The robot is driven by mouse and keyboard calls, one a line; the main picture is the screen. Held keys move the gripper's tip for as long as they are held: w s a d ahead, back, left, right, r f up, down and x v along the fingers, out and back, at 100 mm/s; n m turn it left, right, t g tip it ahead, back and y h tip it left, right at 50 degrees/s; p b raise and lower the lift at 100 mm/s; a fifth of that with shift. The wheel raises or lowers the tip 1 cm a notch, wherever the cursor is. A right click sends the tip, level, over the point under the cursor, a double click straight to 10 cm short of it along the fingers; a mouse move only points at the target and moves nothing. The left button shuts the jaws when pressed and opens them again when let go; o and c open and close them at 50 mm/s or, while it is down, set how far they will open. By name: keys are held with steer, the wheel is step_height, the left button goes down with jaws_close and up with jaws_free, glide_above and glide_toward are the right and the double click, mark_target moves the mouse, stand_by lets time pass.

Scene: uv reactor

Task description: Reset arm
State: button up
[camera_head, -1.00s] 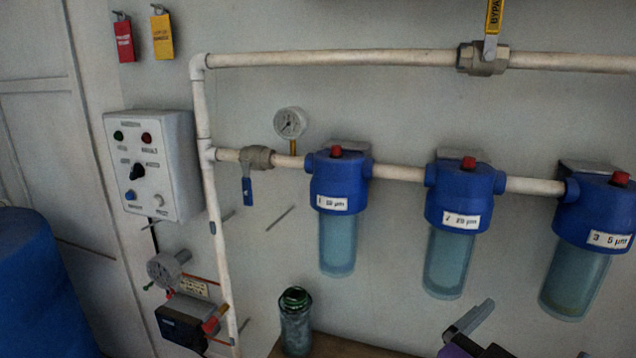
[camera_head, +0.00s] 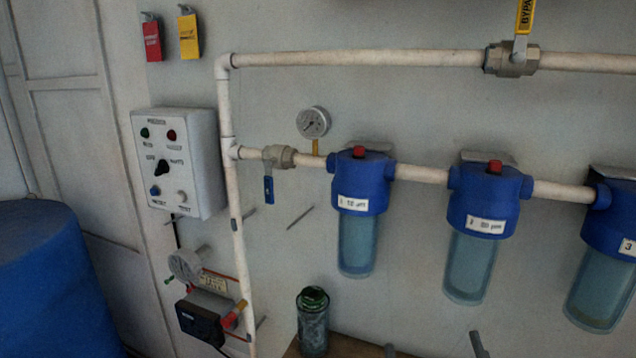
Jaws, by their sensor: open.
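Only two grey tips of my gripper (camera_head: 434,348) show at the bottom edge, right of centre. They stand apart with nothing visible between them, so it is open. The rest of my arm is out of view. The tips appear below the blue filter housings, in front of the wall. I cannot tell their distance from it.
A green-topped canister (camera_head: 313,322) stands at the left end of a brown surface (camera_head: 350,346). Blue filter housings (camera_head: 362,185) hang from a white pipe (camera_head: 420,174). A control box (camera_head: 177,165) is on the wall. A blue barrel (camera_head: 50,285) stands at left.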

steer(key=s+d+f+g+y, duration=0.1)
steer(key=s+f, duration=0.3)
steer(key=s, duration=0.7)
steer(key=s+d+f+m+g, duration=0.1)
steer(key=s+f, duration=0.4)
steer(key=s, duration=0.5)
steer(key=s+d+f+m+g+y, duration=0.1)
steer(key=s+f, duration=0.3)
steer(key=s, duration=0.7)
steer(key=shift+s+d+f+g+y, duration=0.3)
steer(key=shift+d+f+g, duration=0.1)
steer(key=shift+g, duration=0.2)
